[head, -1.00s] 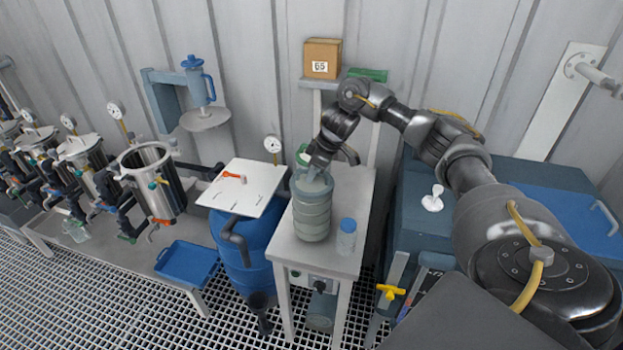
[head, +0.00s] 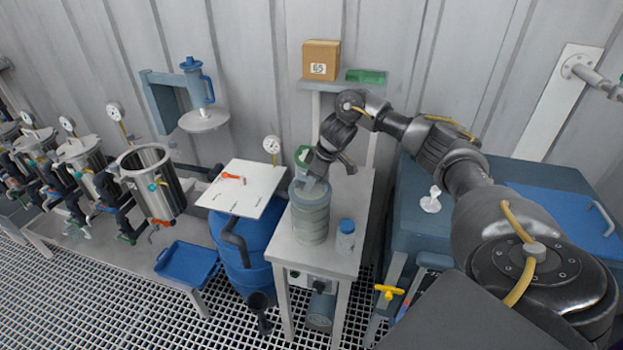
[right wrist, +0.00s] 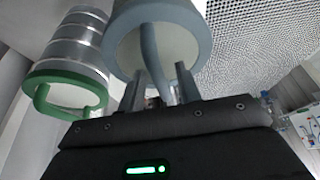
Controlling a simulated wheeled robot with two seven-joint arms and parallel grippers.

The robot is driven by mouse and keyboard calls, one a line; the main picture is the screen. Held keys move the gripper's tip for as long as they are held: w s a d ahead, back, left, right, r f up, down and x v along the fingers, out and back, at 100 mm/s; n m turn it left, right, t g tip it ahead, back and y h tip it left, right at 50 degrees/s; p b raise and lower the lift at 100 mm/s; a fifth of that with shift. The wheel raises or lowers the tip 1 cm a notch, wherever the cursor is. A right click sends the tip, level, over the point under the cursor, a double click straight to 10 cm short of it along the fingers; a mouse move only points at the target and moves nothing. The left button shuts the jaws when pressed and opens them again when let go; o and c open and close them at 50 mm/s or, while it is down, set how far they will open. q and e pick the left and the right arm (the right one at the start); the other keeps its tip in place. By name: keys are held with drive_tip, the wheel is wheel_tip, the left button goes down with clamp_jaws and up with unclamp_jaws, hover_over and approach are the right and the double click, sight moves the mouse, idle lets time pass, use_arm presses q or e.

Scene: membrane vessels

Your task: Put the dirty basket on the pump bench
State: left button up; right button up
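A dull grey-green basket (head: 310,222) with a grey-blue rim stands upright on the light grey bench (head: 343,262), which has a pump beneath its top. In the right wrist view the basket's grey-blue rim (right wrist: 203,40) is close in front. My right gripper (head: 316,174) is over the basket's top. In the right wrist view my right gripper (right wrist: 162,88) has its fingers apart, with the basket's handle between them and a visible gap. A second basket with a green rim and handle (right wrist: 66,92) stands behind. My left gripper is not in view.
A blue-capped bottle (head: 345,240) stands right of the basket near the bench's front. A blue tank with a white lid (head: 243,190) adjoins on the left. A shelf behind holds a cardboard box (head: 321,60) and a green tray (head: 366,76). A blue-grey chest is on the right.

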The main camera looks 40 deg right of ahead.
drive_tip(key=b+v, duration=0.1)
drive_tip(key=v, duration=0.2)
drive_tip(key=shift+w, duration=0.1)
drive_tip(key=p+v, duration=0.2)
drive_tip(key=v, duration=0.7)
drive_tip(key=shift+a, duration=0.1)
